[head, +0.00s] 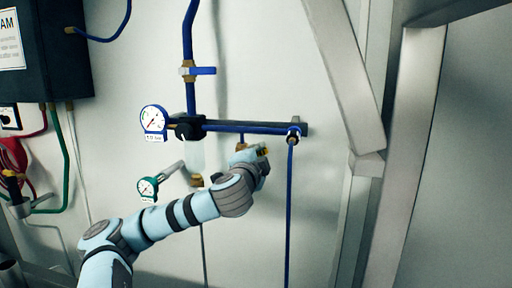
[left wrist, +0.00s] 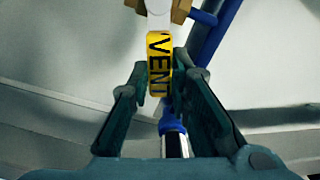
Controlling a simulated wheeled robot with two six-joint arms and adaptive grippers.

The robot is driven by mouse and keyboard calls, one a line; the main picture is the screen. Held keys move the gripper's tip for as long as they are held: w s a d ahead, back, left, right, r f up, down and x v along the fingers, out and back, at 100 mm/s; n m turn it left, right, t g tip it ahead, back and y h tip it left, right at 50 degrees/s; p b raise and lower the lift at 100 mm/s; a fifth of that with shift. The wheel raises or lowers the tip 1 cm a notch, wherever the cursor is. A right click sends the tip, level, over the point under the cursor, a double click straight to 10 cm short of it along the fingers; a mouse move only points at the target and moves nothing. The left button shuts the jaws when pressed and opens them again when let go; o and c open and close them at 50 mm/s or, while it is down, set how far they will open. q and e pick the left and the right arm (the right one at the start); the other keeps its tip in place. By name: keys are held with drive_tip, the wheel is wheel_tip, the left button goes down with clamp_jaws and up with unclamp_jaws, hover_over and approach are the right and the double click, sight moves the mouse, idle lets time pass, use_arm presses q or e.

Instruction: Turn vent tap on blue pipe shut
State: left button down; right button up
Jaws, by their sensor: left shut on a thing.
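The vent tap shows in the left wrist view as a yellow handle with black VENT lettering (left wrist: 159,65), below a brass fitting (left wrist: 172,9). The blue pipe (left wrist: 217,32) runs beside it on the right. My left gripper (left wrist: 161,75) has its two dark fingers on either side of the yellow handle and is shut on it. In the head view my left gripper (head: 257,156) is just under the horizontal blue pipe (head: 238,127) and hides most of the tap. The tap's exact angle to its pipe is hard to tell. My right gripper is in neither view.
A brass valve with a blue lever (head: 203,71) sits on the upper pipe, its lever crosswise. A white gauge (head: 153,119) and a green gauge (head: 148,187) are left of the pipes. Metal beams (head: 345,75) stand right. A dark cabinet (head: 60,50) hangs upper left.

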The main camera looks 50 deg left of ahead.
use_arm(q)
drive_tip(key=shift+w+d+f+m, duration=0.1)
drive_tip(key=shift+f+m, duration=0.35)
drive_tip(key=shift+m, duration=0.55)
drive_tip(key=shift+f+m, duration=0.4)
drive_tip(key=shift+m, duration=0.6)
drive_tip(key=c, duration=1.7)
unclamp_jaws()
drive_tip(key=shift+o, duration=1.1)
drive_tip(key=shift+w+f, duration=0.1)
drive_tip(key=shift+w, duration=0.05)
wheel_tip(320, 180, up, 10)
drive_tip(key=shift+w, duration=0.15)
